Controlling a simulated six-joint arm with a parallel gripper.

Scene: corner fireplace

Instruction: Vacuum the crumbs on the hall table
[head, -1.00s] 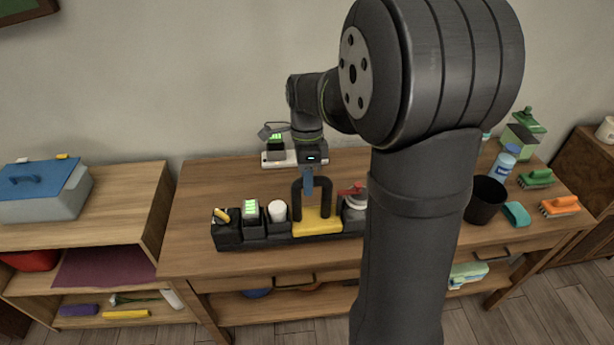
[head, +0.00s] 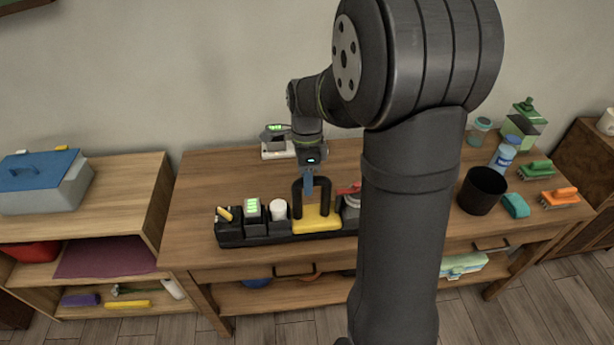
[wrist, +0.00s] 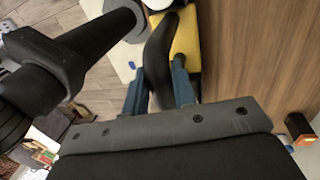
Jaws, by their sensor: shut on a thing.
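My gripper (head: 308,186) has blue fingers and is shut on the black arched handle (head: 297,200) of a long black caddy (head: 232,240) with a yellow middle (head: 318,220). In the wrist view the dark handle (wrist: 158,62) runs between both fingers. The caddy is at the front middle of the wooden hall table (head: 205,190); I cannot tell whether it touches the top. It holds a battery with green lights (head: 252,209), a white round-topped piece (head: 279,210) and a red-and-grey piece (head: 350,195), partly hidden by my arm. I can make out no crumbs and no clear vacuum.
A charger with green lights (head: 277,142) stands at the back. At right are a black cup (head: 482,192), a teal sponge (head: 515,206), a spray bottle (head: 503,158) and green (head: 535,170) and orange (head: 560,197) brushes. The tabletop left of the caddy is bare.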

